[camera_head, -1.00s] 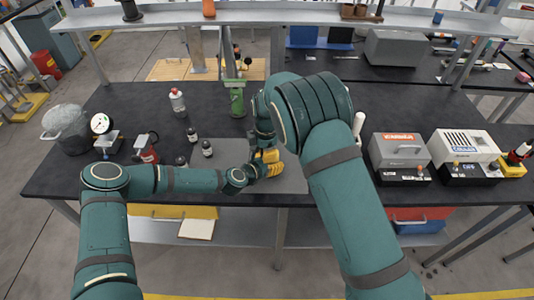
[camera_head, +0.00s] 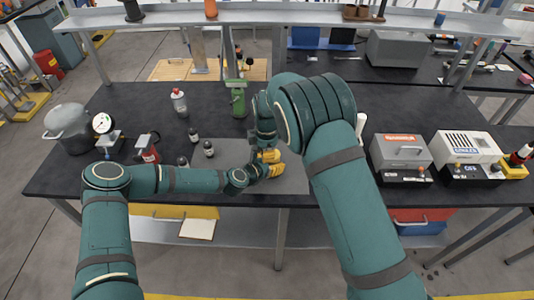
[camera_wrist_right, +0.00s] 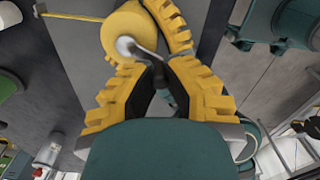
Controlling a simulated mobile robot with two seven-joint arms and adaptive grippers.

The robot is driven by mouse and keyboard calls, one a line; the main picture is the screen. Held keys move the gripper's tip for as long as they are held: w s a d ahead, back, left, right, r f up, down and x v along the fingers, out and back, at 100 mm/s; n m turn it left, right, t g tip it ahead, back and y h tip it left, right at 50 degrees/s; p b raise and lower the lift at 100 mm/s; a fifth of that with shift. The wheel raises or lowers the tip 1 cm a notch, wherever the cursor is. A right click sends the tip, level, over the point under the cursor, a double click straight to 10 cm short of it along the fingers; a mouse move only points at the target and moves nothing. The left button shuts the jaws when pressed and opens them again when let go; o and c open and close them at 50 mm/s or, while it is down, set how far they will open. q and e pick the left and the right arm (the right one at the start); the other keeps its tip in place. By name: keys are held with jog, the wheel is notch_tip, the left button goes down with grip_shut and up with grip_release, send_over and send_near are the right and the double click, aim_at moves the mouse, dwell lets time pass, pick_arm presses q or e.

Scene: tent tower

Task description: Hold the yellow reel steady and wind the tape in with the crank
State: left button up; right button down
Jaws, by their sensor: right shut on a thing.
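The yellow reel (camera_wrist_right: 126,28) is at the top of the right wrist view, with a metal crank (camera_wrist_right: 135,48) across its face. My right gripper (camera_wrist_right: 165,78) is shut on the crank's dark handle. A ridged yellow finger of my left gripper (camera_wrist_right: 172,22) lies beside the reel; its other finger is hidden, so its grip is unclear. A thin yellow strip (camera_wrist_right: 70,16), possibly the tape, runs left from the reel. In the head view my right gripper (camera_head: 268,154) and left gripper (camera_head: 271,170) are close together, largely hiding the reel.
A grey mat (camera_head: 225,150) lies beneath on the black table (camera_head: 330,90). Grey boxes (camera_head: 400,150) stand to the right of my right arm.

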jog(key=shift+a+r, duration=0.1)
jog(key=shift+a, duration=0.3)
dwell(0.6)
jog(key=c, duration=0.9)
grip_release()
jog(key=shift+c, duration=0.2)
jog(key=shift+d, duration=0.15)
notch_tip(320, 180, up, 12)
